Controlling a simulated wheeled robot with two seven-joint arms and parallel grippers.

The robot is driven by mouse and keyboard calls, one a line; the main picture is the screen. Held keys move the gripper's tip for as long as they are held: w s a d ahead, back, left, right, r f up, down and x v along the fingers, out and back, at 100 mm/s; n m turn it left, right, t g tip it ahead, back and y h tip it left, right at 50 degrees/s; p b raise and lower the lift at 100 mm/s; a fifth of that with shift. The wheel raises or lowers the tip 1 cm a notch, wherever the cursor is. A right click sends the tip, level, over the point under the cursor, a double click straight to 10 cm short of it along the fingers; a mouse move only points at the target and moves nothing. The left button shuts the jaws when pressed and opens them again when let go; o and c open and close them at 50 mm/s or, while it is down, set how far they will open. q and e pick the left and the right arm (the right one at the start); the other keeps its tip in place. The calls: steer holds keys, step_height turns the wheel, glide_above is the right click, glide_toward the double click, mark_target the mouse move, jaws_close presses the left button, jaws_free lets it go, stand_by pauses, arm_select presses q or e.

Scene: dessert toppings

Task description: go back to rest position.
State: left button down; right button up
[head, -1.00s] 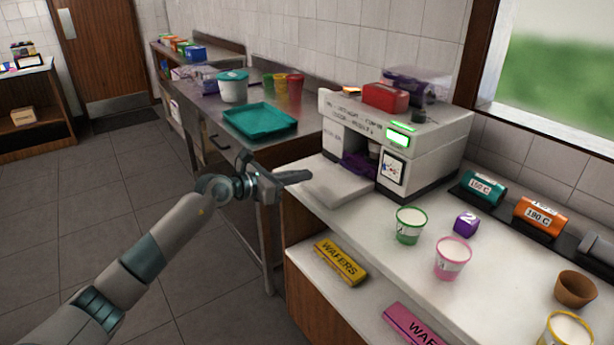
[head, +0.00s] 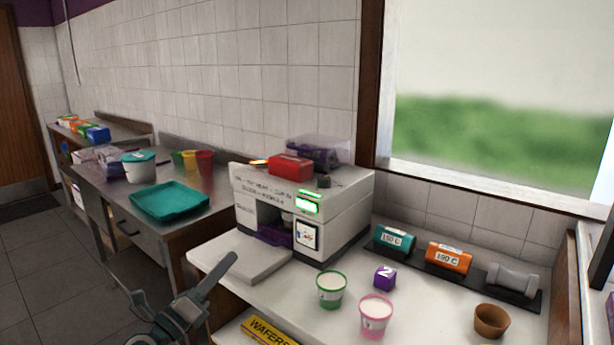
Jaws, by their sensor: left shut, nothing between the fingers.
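My left gripper (head: 222,277) is at the lower left of the head view, in front of the counter's left edge. Its fingers are shut with nothing between them, and it touches no object that I can see. Most of my left arm is below the picture. My right gripper is not in view.
A white machine (head: 300,210) with a lit green display stands on the white counter (head: 262,312). A teal tray (head: 168,202) lies on the metal table.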

arm_select(q)
steer(key=s+a+f+n+g+y, duration=0.2)
steer(key=s+a+f+n+y, duration=0.4)
steer(key=s+f+n+y, duration=0.5)
steer(key=s+a+f+n+g+y, duration=0.2)
steer(key=s+a+f+n+y, duration=0.45)
steer(key=n, duration=0.95)
steer(key=s+d+f+n+g+h, duration=0.2)
steer(key=s+d+f+g, duration=0.15)
steer(key=s+f, duration=0.45)
steer(key=s+d+f+n+g+h, duration=0.1)
steer(key=s+d+f+g+h, duration=0.2)
steer(key=s, duration=0.8)
steer(key=s+d+f+n+g+h, duration=0.1)
steer(key=s+d+f+n+g, duration=0.1)
steer(key=s+f+g, duration=0.6)
steer(key=w+d+f+t, duration=0.1)
steer(key=w+f+t, duration=0.1)
steer(key=f, duration=0.6)
steer(key=w+d+f+t, duration=0.1)
steer(key=w+f+t, duration=0.15)
steer(key=f, duration=0.45)
steer(key=s+d+f, duration=0.1)
steer(key=s+f, duration=0.1)
steer(key=f, duration=0.6)
steer(key=s+f+t+h, duration=0.1)
steer(key=f, duration=0.7)
steer(key=shift+s+d+f, duration=0.35)
steer(key=shift+s+d, duration=0.05)
